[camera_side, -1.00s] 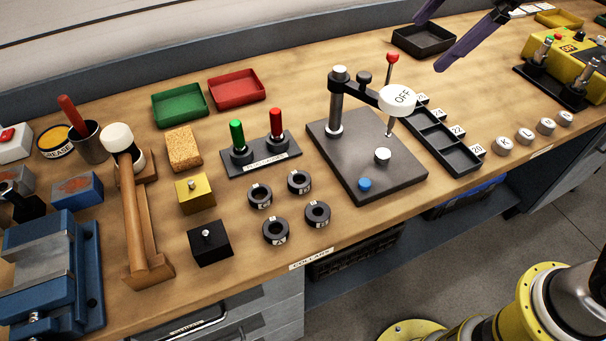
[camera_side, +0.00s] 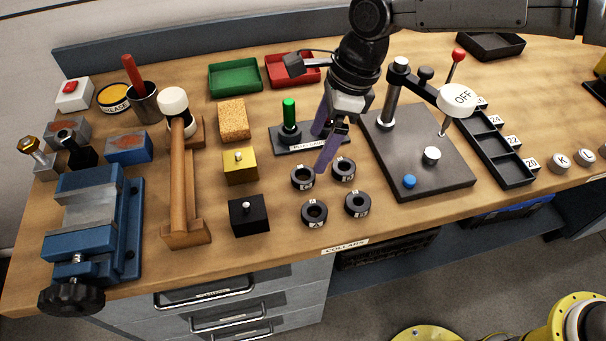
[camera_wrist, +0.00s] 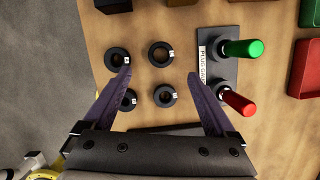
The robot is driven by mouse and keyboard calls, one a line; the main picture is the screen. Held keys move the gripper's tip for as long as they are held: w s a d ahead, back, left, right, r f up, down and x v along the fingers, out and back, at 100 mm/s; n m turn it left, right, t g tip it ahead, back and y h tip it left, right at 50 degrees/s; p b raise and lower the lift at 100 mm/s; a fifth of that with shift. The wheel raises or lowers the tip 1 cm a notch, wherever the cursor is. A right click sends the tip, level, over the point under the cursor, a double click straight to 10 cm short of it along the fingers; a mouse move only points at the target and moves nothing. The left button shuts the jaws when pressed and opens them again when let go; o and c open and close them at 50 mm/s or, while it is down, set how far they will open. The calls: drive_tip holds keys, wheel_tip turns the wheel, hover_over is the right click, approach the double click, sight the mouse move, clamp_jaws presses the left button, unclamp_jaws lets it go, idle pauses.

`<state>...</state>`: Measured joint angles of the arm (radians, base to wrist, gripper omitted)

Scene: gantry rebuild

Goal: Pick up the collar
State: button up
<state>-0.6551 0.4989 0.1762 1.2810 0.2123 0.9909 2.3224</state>
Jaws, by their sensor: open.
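Several black ring collars with small white labels lie flat on the bench in two rows. In the side view they are the back-left collar (camera_side: 303,178), back-right collar (camera_side: 344,169), front-left collar (camera_side: 314,213) and front-right collar (camera_side: 358,204). My gripper (camera_side: 321,153) is open and empty above the back row, its purple fingers pointing down. In the wrist view my gripper (camera_wrist: 159,72) spans the back-left collar (camera_wrist: 161,54) and back-right collar (camera_wrist: 165,96) in the picture. The left finger partly covers the front-right collar (camera_wrist: 127,99) and reaches the front-left collar's edge (camera_wrist: 117,58).
A plug stand with a green plug (camera_side: 289,112) and red plug (camera_wrist: 238,101) is behind the collars. Black (camera_side: 248,214) and brass (camera_side: 240,166) blocks stand left. A dark fixture plate (camera_side: 452,178) is right. The bench's front edge lies just beyond the collars.

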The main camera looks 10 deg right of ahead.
sight(305, 180)
drive_tip(key=x, duration=0.8)
drive_tip(key=shift+w+a+f, duration=0.1)
drive_tip(key=shift+a, duration=0.1)
clamp_jaws()
